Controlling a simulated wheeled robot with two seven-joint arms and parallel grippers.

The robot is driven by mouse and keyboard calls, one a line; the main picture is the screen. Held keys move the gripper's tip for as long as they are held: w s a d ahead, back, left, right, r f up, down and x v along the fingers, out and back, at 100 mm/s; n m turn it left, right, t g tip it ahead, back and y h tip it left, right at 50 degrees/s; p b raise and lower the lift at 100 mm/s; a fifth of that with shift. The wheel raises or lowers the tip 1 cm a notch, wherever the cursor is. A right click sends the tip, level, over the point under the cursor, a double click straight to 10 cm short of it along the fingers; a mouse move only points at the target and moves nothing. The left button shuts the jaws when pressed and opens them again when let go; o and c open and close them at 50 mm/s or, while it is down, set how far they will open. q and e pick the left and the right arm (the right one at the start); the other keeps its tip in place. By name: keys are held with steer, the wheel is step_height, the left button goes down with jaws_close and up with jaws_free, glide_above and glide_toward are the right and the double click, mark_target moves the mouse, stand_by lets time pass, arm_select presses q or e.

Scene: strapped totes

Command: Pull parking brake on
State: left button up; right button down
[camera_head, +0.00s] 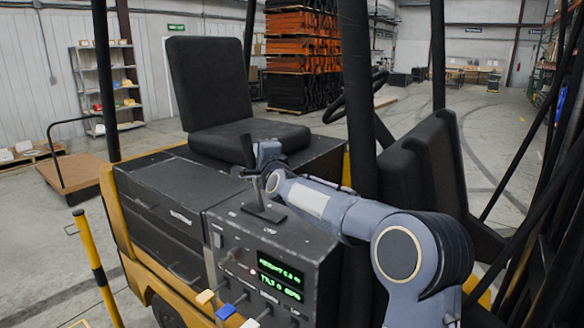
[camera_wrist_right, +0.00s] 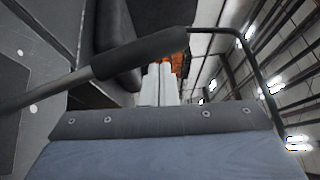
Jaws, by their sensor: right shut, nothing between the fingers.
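The parking brake lever (camera_head: 247,152) has a black grip on a thin shaft and rises from a plate on top of the forklift's dark console (camera_head: 225,222). In the right wrist view the lever's black grip (camera_wrist_right: 140,53) runs slantwise past my fingertips, its grey shaft leading off to the left. My right gripper (camera_head: 243,173) is close beside the lever. Its pale fingers (camera_wrist_right: 160,72) are together with nothing between them. I cannot tell whether they touch the grip. My left gripper is not in view.
The black seat (camera_head: 208,80) stands behind the console. A dark upright post (camera_head: 357,100) and the steering wheel (camera_head: 350,97) are to the right of the lever. Small coloured levers (camera_head: 226,311) and a green display (camera_head: 281,276) are on the console front. A thin black bar (camera_wrist_right: 252,70) shows in the wrist view.

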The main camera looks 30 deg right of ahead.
steer(key=shift+w+a+f, duration=0.1)
steer(key=shift+w+a, duration=0.15)
steer(key=shift+w, duration=0.3)
steer(key=shift+w+a, duration=0.2)
steer(key=shift+w, duration=0.35)
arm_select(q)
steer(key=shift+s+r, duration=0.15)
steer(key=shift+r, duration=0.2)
arm_select(e)
steer(key=shift+w+a, duration=0.1)
steer(key=shift+a, duration=0.05)
